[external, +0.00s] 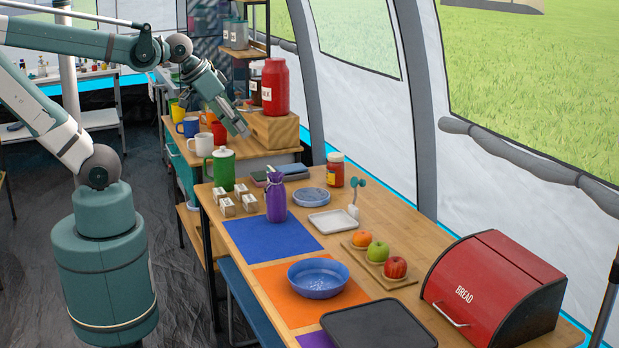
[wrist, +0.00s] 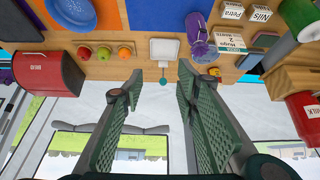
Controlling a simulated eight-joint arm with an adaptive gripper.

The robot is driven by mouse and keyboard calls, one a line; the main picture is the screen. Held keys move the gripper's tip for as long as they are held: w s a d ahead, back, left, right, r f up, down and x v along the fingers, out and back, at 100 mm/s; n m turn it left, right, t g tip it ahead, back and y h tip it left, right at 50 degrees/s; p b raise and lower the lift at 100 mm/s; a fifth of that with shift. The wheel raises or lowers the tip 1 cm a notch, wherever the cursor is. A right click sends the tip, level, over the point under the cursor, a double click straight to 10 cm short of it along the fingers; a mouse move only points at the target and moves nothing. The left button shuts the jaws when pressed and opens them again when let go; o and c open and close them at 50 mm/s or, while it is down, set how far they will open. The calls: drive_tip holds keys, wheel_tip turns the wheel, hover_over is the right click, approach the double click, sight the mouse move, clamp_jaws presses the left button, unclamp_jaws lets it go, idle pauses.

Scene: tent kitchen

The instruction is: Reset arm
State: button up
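My gripper (external: 242,127) hangs in the air over the far part of the tables, near the wooden box (external: 272,130), at the end of my raised and bent arm. In the wrist view my gripper (wrist: 160,85) shows its two green ridged fingers well apart with nothing between them. The wrist view looks across the table toward the tent wall. A white tray (wrist: 164,48) and a small teal-topped item (wrist: 163,82) show beyond the fingertips.
Several mugs stand on the far table. A large red jar (external: 276,88) stands on the wooden box close to my gripper.

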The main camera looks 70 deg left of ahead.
drive_tip(key=shift+s+f, duration=0.6)
drive_tip(key=shift+s, duration=0.15)
